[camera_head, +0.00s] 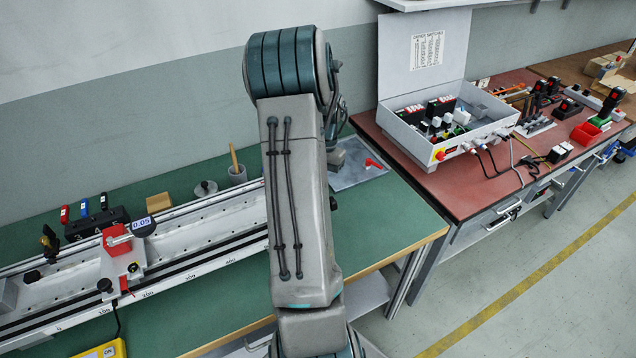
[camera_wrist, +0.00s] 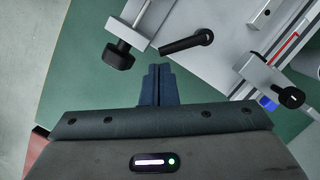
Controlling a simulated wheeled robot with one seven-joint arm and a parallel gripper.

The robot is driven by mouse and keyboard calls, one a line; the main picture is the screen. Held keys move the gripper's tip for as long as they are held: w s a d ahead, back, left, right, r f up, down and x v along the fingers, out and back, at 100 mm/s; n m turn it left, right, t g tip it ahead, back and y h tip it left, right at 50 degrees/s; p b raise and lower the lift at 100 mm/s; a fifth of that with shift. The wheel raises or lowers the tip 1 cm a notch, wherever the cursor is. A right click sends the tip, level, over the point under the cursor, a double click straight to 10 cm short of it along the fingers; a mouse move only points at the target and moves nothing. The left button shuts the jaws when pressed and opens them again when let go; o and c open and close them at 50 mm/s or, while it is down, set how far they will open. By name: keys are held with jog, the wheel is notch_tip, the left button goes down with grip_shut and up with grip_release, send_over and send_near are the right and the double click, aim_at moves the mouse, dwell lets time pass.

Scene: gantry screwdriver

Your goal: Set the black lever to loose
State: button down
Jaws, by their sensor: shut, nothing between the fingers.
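The black lever (camera_wrist: 187,42) shows in the wrist view, just ahead of my fingertips. Its round pivot end is at the right on a light grey plate, and its handle points left and slightly down. My gripper (camera_wrist: 158,70) is shut and empty, with its two dark blue fingers together. The fingertips appear just short of the handle; I cannot tell whether they touch it. In the head view my own arm covers the gripper, and I cannot make out the black lever there.
A clamp with a black knob (camera_wrist: 118,55) stands left of the lever in the wrist view. Another black-knobbed clamp (camera_wrist: 290,97) is at the right. In the head view, a long rail (camera_head: 190,240) lies on the green table (camera_head: 390,215), and a red lever (camera_head: 373,163) shows behind my arm.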

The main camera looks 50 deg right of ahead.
jog(key=p+v, duration=0.6)
jog(key=v, duration=0.3)
jog(key=shift+r, duration=0.15)
jog(key=shift+w, duration=0.1)
jog(key=w+a+r+n+t+h, duration=0.1)
jog(key=a+r+n, duration=0.4)
jog(key=a, duration=0.6)
jog(key=w+a+r+n+t, duration=0.1)
jog(key=a+r+n, duration=0.1)
jog(key=a+r, duration=0.65)
jog(key=s+a+n+t, duration=0.1)
jog(key=s+a+n, duration=0.2)
jog(key=s+a, duration=0.2)
jog(key=s+a+r+n+t+h, duration=0.1)
jog(key=s+a+n, duration=0.3)
jog(key=a, duration=0.8)
jog(key=shift+s+a+n, duration=0.2)
jog(key=shift+s+n, duration=0.1)
jog(key=shift+s, duration=0.35)
